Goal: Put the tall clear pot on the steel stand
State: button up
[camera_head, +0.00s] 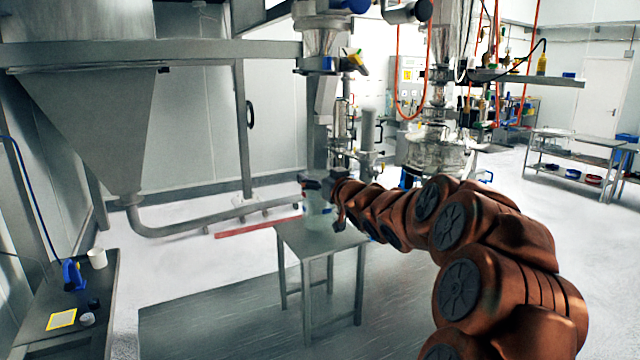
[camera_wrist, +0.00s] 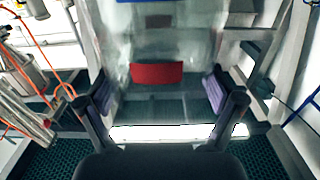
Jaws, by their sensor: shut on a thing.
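The tall clear pot (camera_head: 318,218) is upright above the top of the steel stand (camera_head: 344,239), a small grey table with straight legs. Its lower end overlaps the stand top in the head view. I cannot tell whether it touches. My gripper (camera_head: 324,186) is shut on the pot from the right side. In the wrist view the see-through pot (camera_wrist: 170,50) fills the middle between the two purple finger pads of my gripper (camera_wrist: 160,92). A red patch shows in the middle of the pot there.
A big steel hopper (camera_head: 85,120) with a bent pipe stands at left. A dark side bench (camera_head: 88,335) holds a white cup (camera_head: 97,258) and a blue tool (camera_head: 72,275). A vertical steel column hangs close above the pot. A red floor bar (camera_head: 258,228) lies behind the stand.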

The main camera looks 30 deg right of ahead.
jog(key=shift+f, duration=1.05)
jog(key=o, duration=1.2)
jog(key=shift+s, duration=0.1)
jog(key=s, duration=0.4)
jog(key=s+b, duration=0.1)
jog(key=s, duration=0.3)
jog(key=s+a+b, duration=0.1)
jog(key=s, duration=0.2)
jog(key=shift+s, duration=0.4)
